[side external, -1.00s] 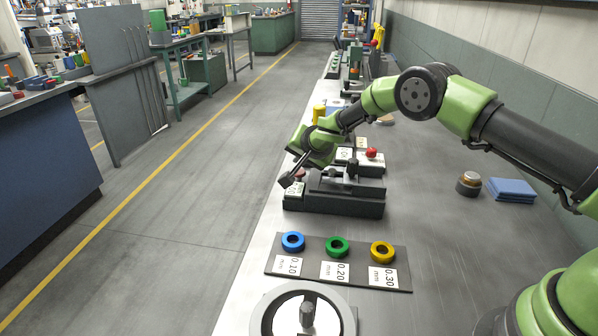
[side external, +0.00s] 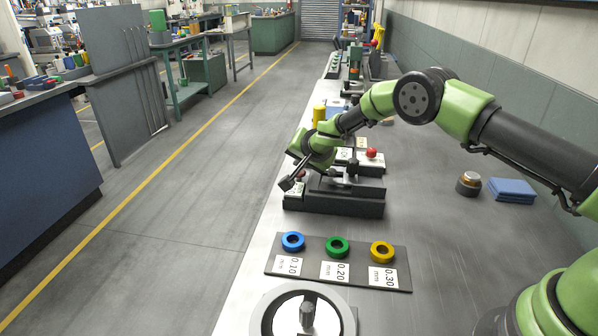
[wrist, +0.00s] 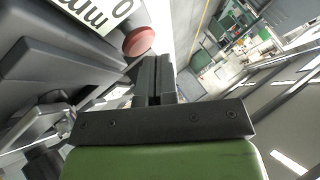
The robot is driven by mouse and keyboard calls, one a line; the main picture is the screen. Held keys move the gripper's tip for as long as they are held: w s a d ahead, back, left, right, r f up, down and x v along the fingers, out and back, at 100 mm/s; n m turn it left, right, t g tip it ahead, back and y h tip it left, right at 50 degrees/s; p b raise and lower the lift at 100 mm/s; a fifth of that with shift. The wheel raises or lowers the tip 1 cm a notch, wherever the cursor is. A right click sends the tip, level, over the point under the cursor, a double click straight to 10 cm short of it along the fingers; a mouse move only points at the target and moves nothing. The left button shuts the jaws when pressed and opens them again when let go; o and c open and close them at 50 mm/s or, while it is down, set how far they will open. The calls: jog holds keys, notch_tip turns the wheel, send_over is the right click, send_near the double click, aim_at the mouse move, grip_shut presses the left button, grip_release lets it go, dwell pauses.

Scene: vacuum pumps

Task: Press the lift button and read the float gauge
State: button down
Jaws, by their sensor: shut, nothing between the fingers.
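My gripper (side external: 287,184) is shut and empty, angled down at the left end of a dark fixture (side external: 340,205) on the bench. In the wrist view, its closed fingers (wrist: 157,72) are close beside a round red button (wrist: 138,41). I cannot tell whether they touch it. A white card with a black "0" and "mm" (wrist: 95,12) lies beside the button. In the side view, the card (side external: 294,190) is partly hidden by the gripper and its reading is too small to make out. Another red knob (side external: 371,152) tops a box behind the fixture. I cannot identify the float gauge.
In front of the fixture, a dark plate (side external: 258,268) bears blue (side external: 293,241), green (side external: 337,246) and yellow (side external: 382,252) rings with labels 0.10, 0.20 and 0.30. A handwheel (side external: 262,318) is nearest. A round part (side external: 468,184) and blue cloths (side external: 511,190) lie at right.

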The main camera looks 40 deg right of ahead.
aim_at(302, 171)
jog(key=shift+f, duration=0.85)
dwell(0.8)
jog(key=shift+r, duration=1.25)
jog(key=shift+r, duration=2.5)
